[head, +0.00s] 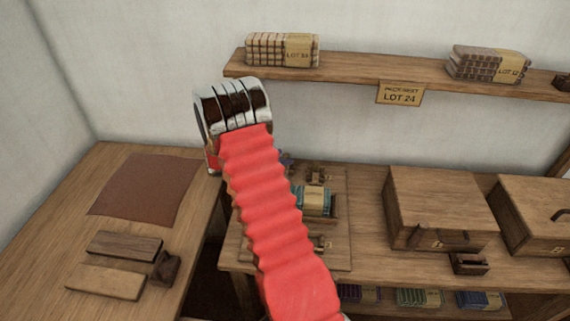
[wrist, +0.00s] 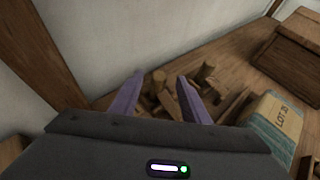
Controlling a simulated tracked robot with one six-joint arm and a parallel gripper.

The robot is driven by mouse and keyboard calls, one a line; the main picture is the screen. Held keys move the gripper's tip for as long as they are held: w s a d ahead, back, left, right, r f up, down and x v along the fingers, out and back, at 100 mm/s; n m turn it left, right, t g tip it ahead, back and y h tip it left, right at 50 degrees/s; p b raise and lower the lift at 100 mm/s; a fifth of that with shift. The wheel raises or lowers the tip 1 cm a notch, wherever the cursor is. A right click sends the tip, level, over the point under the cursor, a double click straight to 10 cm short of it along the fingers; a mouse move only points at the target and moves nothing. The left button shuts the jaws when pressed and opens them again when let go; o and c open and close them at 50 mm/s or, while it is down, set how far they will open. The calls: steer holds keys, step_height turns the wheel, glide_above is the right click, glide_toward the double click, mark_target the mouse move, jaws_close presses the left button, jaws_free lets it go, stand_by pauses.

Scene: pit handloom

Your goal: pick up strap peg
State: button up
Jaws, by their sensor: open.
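My gripper (wrist: 160,76) shows in the wrist view with two purple fingers apart and nothing held between them. Small brown wooden pieces lie beyond and between the fingertips, among them an upright peg-like piece (wrist: 206,74) just right of the right fingertip. I cannot tell for sure which piece is the strap peg. In the head view, a small wooden fitting (head: 316,174) stands at the back of a wooden board (head: 341,258), and another (head: 320,243) sits nearer the front. My red arm hides part of the board, and my fingers are hidden there.
A teal labelled bundle (head: 316,201) sits on the board; it also shows in the wrist view (wrist: 275,120). A wooden box (head: 440,205) stands to the right. A shelf (head: 350,72) runs along the wall. The left table (head: 150,220) holds a brown mat (head: 145,185) and wooden blocks (head: 105,281).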

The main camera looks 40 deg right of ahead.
steer(key=shift+x, duration=1)
steer(key=shift+x, duration=2.6)
steer(key=shift+c, duration=0.7)
jaws_close()
steer(key=shift+r, duration=0.1)
step_height(320, 180, up, 10)
